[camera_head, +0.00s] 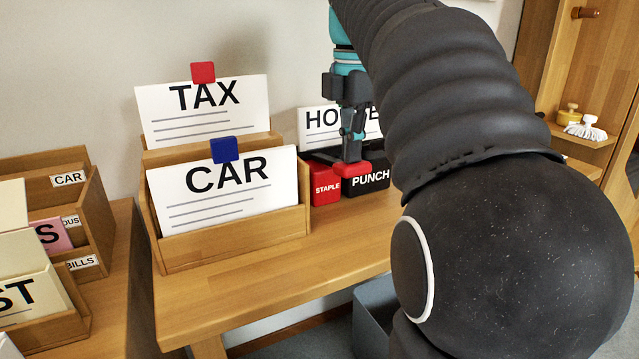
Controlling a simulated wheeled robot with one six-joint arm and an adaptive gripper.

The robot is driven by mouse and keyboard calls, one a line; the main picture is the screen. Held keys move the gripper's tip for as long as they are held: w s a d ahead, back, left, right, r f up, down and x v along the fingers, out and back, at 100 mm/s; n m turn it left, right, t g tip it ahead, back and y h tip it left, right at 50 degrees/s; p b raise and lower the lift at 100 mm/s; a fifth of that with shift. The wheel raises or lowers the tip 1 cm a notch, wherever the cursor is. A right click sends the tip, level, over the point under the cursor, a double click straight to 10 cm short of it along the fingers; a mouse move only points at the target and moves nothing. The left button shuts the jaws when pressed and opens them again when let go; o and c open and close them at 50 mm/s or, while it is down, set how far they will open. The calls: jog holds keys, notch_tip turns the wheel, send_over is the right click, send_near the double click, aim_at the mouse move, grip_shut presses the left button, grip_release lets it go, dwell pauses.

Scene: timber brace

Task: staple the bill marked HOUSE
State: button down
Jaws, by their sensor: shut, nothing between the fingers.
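The white bill marked HOUSE (316,142) stands upright behind the desk tools; my gripper hides the middle of its word, and its right side is partly covered by my arm. The red box marked STAPLE (326,188) stands in front of it, beside the black box marked PUNCH (372,182). My gripper (352,157) points down, shut, with its tips at a red piece (352,169) between the two labels. I cannot tell whether the tips touch it. Whether the bill's lower edge sits in the stapler is hidden.
A wooden holder (235,249) on the table (230,290) bears the TAX bill (206,110) with a red clip and the CAR bill (222,190) with a blue clip. Labelled wooden trays (88,213) stand left. Bare table lies in front of the holder.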

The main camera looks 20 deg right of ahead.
jog(key=shift+s+f+b, duration=0.35)
jog(key=shift+f, duration=0.4)
dwell(0.4)
notch_tip(320, 180, up, 6)
jog(key=p, duration=0.6)
notch_tip(320, 180, up, 3)
jog(key=shift+r+p, duration=0.1)
jog(key=shift+p, duration=0.7)
